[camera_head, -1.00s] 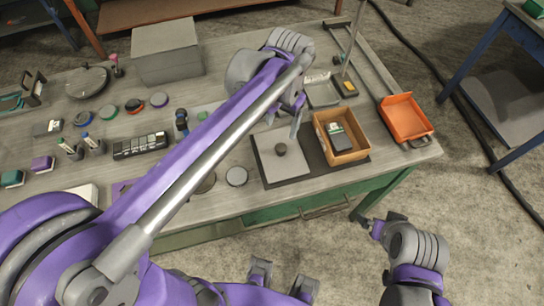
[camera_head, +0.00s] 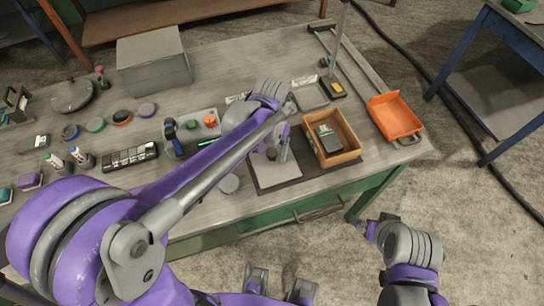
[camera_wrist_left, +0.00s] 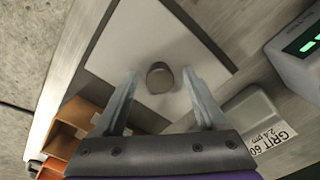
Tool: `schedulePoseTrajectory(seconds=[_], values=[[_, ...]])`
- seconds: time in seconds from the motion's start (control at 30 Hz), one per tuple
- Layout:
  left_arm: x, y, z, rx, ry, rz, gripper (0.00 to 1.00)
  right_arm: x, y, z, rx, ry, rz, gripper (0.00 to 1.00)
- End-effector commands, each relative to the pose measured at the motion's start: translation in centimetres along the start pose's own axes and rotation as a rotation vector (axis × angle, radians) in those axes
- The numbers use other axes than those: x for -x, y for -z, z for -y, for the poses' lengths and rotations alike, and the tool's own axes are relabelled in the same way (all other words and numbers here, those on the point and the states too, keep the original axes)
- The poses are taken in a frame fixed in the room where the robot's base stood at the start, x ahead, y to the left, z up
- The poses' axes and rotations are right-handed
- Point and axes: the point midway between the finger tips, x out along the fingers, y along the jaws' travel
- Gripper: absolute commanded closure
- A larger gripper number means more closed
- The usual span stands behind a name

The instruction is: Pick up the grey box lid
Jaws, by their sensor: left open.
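The grey box lid (camera_head: 275,178) is a flat square plate with a round dark knob (camera_head: 271,154), lying on a dark mat beside an open wooden box. My left gripper (camera_head: 283,154) is at the knob, pointing down over the lid. In the left wrist view, the lid (camera_wrist_left: 150,38) lies below the open left gripper (camera_wrist_left: 160,74), and the knob (camera_wrist_left: 158,78) shows between the two fingertips with a gap on each side. My left forearm hides part of the lid's left side. My right gripper (camera_head: 366,228) is off the table's front edge; its jaws are too small to read.
The wooden box (camera_head: 352,153) holds a dark item. An orange tray (camera_head: 395,118) sits at the table's right end. A large grey box (camera_head: 153,60) stands at the back left. Several small items cover the table's left.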

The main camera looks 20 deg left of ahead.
Motion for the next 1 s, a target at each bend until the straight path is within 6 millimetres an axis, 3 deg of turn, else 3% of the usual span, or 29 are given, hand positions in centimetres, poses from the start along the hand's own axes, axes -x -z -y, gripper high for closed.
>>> schedulePoseTrajectory(seconds=[0.2, 0.6, 1.0], values=[[-0.07, 0.01, 0.01, 0.0, 0.0, 0.0, 0.26, 0.01, 0.0, 0.0, 0.0, 0.0, 0.0, 0.01], [-0.04, 0.0, 0.01, 0.0, 0.0, 0.0, 0.98, 0.01, 0.0, 0.0, 0.0, 0.0, 0.0, 0.01], [0.21, 0.0, 0.0, 0.0, 0.0, 0.0, 1.0, 0.03, 0.03, 0.0, 0.0, 0.0, 0.0, 0.01]])
